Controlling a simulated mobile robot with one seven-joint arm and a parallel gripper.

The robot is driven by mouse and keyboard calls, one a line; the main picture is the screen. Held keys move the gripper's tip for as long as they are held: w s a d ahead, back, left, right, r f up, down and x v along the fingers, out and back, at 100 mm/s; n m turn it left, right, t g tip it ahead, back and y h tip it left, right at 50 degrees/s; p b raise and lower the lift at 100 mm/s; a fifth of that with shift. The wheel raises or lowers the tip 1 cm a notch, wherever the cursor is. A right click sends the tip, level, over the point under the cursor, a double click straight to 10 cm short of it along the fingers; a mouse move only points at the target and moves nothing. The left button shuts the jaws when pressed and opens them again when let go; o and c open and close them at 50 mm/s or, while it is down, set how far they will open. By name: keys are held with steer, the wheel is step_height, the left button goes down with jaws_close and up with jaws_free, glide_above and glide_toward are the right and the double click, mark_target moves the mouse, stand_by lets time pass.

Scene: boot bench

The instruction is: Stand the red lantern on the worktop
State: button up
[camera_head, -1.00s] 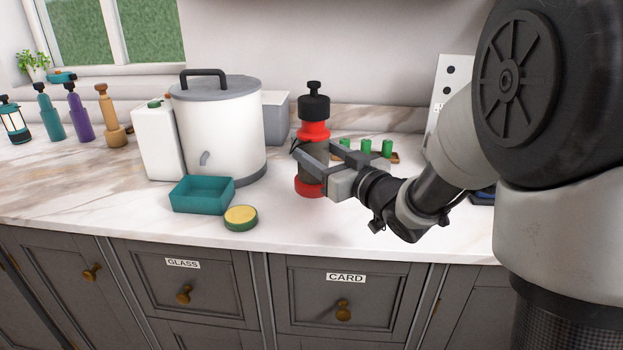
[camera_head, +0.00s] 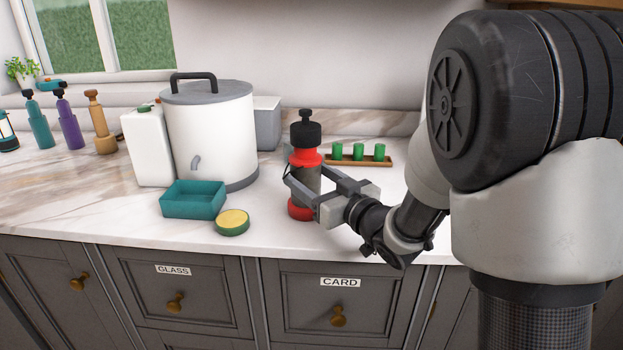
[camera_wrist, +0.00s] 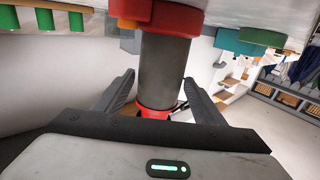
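The red lantern (camera_head: 306,158) has a black top, a red collar, a dark grey body and a red base. It is upright over the front part of the pale worktop (camera_head: 268,205), right of the yellow-topped round pad. My gripper (camera_head: 302,186) comes from the right, its fingers closed around the dark body. In the wrist view, which is upside down, the body (camera_wrist: 164,70) lies between both fingers (camera_wrist: 160,78). The base reaches the top edge there. Whether the base touches the worktop I cannot tell.
A teal tray (camera_head: 193,199) and the round pad (camera_head: 232,221) are left of the lantern. A white pot (camera_head: 212,140) stands behind them. A wooden rack (camera_head: 375,160) with green cylinders is behind right. Several bottles stand far left.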

steer(key=shift+o, duration=0.7)
